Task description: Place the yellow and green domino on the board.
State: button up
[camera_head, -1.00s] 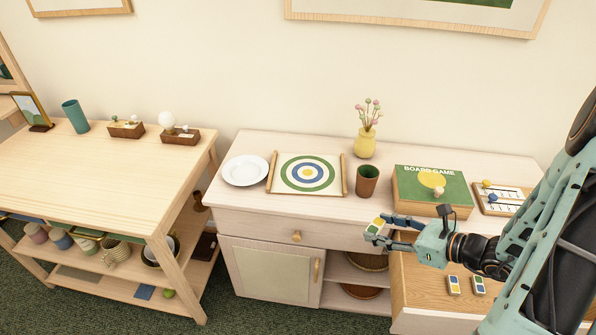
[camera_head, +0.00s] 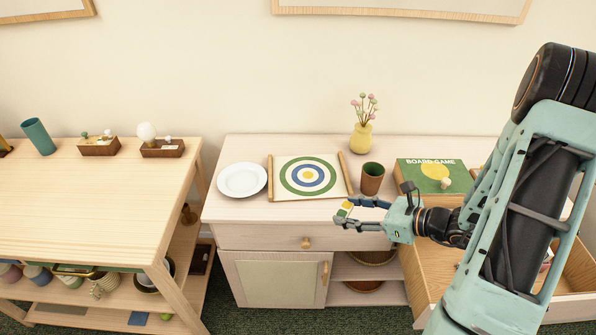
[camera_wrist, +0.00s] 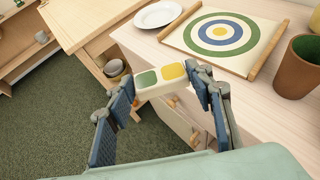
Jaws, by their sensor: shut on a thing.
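The yellow and green domino (camera_wrist: 161,80) is white with one green and one yellow square. My gripper (camera_head: 348,212) is shut on it, and the domino (camera_head: 344,209) shows at the fingertips in the head view. In the wrist view my gripper (camera_wrist: 162,86) has a finger at each end of the domino. The board (camera_head: 304,177) has green, white, blue and yellow rings and wooden side rails. It lies flat on the cabinet top, behind and left of my gripper. It also shows in the wrist view (camera_wrist: 246,65). The domino is near the cabinet's front edge, apart from the board.
A white plate (camera_head: 241,180) is left of the board. A brown cup (camera_head: 372,178) with a green inside and a yellow vase (camera_head: 361,139) stand to the right. A board game box (camera_head: 435,184) is further right. An open drawer (camera_head: 424,272) sticks out below.

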aim_at(308, 175)
jog(key=i+j, duration=0.25)
jog(key=i, duration=0.15)
jog(key=i+j, duration=0.25)
jog(key=i, duration=0.15)
